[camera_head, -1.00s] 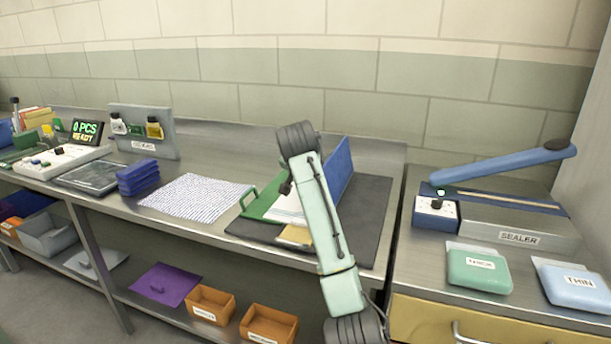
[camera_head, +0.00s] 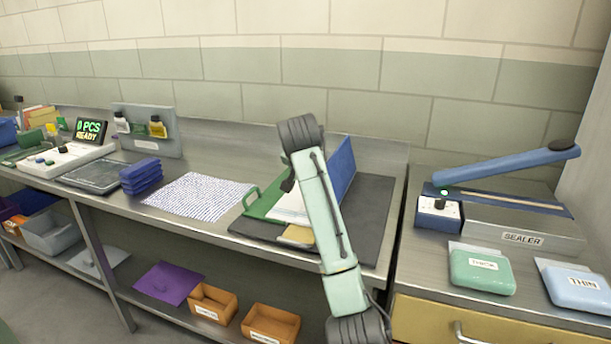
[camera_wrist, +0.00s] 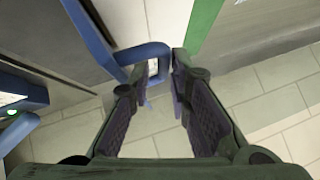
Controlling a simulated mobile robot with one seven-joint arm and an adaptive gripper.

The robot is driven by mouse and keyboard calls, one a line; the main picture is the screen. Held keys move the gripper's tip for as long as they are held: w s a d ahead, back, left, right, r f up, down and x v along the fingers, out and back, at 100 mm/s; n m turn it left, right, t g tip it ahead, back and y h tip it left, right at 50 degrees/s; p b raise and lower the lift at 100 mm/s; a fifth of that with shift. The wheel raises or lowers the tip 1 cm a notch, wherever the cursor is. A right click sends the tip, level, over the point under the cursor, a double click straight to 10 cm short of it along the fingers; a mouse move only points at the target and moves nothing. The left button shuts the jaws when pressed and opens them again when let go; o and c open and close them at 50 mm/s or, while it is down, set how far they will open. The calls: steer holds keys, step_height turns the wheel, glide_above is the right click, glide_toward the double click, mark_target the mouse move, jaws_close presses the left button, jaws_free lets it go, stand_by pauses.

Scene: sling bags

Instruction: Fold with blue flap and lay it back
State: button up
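A folding board lies on a dark grey mat (camera_head: 372,225) on the steel bench. Its blue flap (camera_head: 343,170) stands raised, nearly upright, on the right side. Its green flap (camera_head: 262,202) with a handle lies at the left, a white sheet (camera_head: 288,208) is in the middle, and a tan piece (camera_head: 297,236) is at the front. My arm hides part of the board. In the wrist view my gripper (camera_wrist: 158,80) has its fingers closed in around the blue flap's loop handle (camera_wrist: 145,52). The green flap's edge (camera_wrist: 203,25) shows just beyond. In the head view my fingers are hidden.
A sealer (camera_head: 510,225) with a raised blue arm stands at the right, with green (camera_head: 482,272) and blue (camera_head: 578,287) packs before it. A patterned sheet (camera_head: 200,193) and a dark blue stack (camera_head: 140,176) lie left of the board. Orange bins (camera_head: 270,325) sit below.

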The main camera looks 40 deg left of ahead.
steer(key=v, duration=0.9)
steer(key=shift+s+r, duration=0.15)
steer(key=shift+r, duration=0.05)
steer(key=shift+c, duration=0.2)
